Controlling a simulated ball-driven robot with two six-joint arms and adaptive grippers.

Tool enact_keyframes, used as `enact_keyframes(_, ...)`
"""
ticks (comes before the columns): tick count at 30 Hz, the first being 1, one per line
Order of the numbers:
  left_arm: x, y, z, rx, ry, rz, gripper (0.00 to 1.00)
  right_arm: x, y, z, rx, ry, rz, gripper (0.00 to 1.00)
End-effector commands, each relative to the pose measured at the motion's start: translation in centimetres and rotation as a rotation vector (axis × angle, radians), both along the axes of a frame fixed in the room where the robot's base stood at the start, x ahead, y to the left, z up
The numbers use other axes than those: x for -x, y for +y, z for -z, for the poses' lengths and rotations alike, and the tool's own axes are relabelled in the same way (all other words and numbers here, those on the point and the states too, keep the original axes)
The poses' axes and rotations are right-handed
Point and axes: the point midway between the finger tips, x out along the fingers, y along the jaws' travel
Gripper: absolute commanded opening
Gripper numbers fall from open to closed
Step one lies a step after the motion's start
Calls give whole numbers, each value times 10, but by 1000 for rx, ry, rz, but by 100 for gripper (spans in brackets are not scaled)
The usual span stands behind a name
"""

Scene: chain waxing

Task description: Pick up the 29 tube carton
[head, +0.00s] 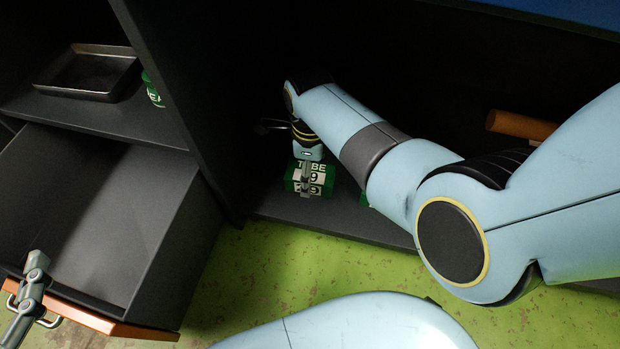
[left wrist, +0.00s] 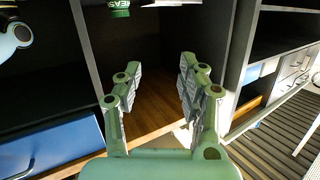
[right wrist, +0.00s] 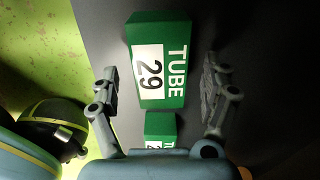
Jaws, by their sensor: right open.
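The green carton (head: 318,174), with a white label, stands on the dark cabinet floor in the head view. In the right wrist view its face reads TUBE 29 (right wrist: 149,72). My right gripper (head: 306,189) is over it, with its fingers open on either side of the carton and gaps to both sides. A smaller-looking green block (right wrist: 160,128) shows nearer the right wrist, its print partly hidden. My left gripper (left wrist: 160,95) is open and empty; in the head view it is by the open drawer's front at the lower left.
An open drawer (head: 90,215) with an orange front sticks out at left. Above it a shelf holds a metal tray (head: 88,72) and a green container (head: 153,90). A brown cylinder (head: 522,126) lies behind my right arm. The cabinet's dark divider stands left of the carton.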

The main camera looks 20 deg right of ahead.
Motion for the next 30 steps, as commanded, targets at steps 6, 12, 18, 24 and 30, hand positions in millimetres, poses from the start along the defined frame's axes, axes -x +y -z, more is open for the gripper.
enact_keyframes(6,-27,-5,-45,1,-196,22,40,0,0,10,0,0,0,81)
enact_keyframes(12,-43,-10,-86,-1,-371,43,40,0,0,16,0,0,0,81)
enact_keyframes(18,-48,-12,-110,-1,-467,55,40,-1,0,19,0,-1,0,81)
enact_keyframes(24,-48,-12,-113,-1,-476,56,40,-1,0,18,0,-2,0,81)
enact_keyframes(30,-48,-12,-112,-1,-475,55,40,-1,0,18,0,-2,0,62)
